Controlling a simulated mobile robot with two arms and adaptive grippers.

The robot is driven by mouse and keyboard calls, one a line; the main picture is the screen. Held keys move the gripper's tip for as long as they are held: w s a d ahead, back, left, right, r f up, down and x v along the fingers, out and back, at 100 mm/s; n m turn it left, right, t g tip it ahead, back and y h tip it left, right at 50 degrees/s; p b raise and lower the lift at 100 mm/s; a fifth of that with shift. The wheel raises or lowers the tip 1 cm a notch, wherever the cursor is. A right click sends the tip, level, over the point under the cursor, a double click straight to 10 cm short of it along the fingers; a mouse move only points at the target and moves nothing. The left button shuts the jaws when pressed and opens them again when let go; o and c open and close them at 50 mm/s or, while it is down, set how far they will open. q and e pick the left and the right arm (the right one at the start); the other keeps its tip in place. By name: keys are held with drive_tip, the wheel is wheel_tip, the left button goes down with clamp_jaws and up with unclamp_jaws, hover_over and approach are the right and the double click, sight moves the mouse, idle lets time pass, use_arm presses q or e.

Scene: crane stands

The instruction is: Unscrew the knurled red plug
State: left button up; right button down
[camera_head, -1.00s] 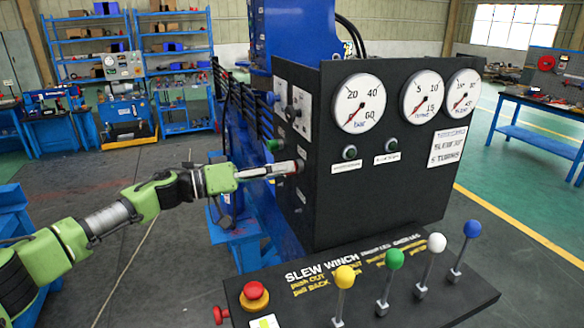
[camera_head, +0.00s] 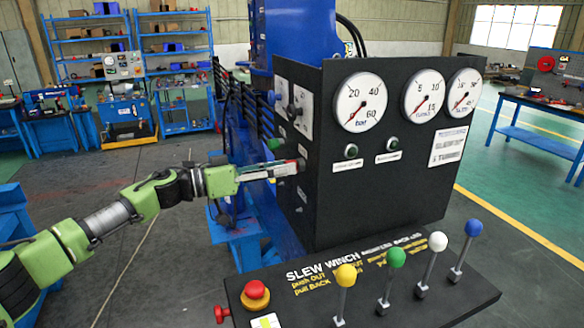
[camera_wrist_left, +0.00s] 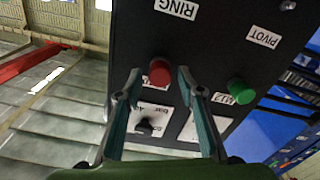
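The red plug (camera_wrist_left: 159,72) stands on the side face of the dark panel in the left wrist view. My left gripper (camera_wrist_left: 159,84) is open, one finger on each side of the plug, with visible gaps between plug and fingertips. Its knurling is too small to make out. In the head view my left gripper (camera_head: 299,166) reaches in from the left up to the panel's side face, and its fingers largely cover the plug there. My right gripper is not in view.
A green plug (camera_wrist_left: 240,91) sits just right of the fingers in the wrist view; it also shows in the head view (camera_head: 275,145). The panel (camera_head: 400,200) has three gauges. Below stands a console with a red button (camera_head: 256,290) and several ball-topped levers (camera_head: 396,258).

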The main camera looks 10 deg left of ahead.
use_arm(q)
drive_tip(key=m+b, duration=1.4)
drive_tip(key=m, duration=1.3)
drive_tip(key=shift+m+b, duration=0.35)
drive_tip(key=shift+m, duration=0.05)
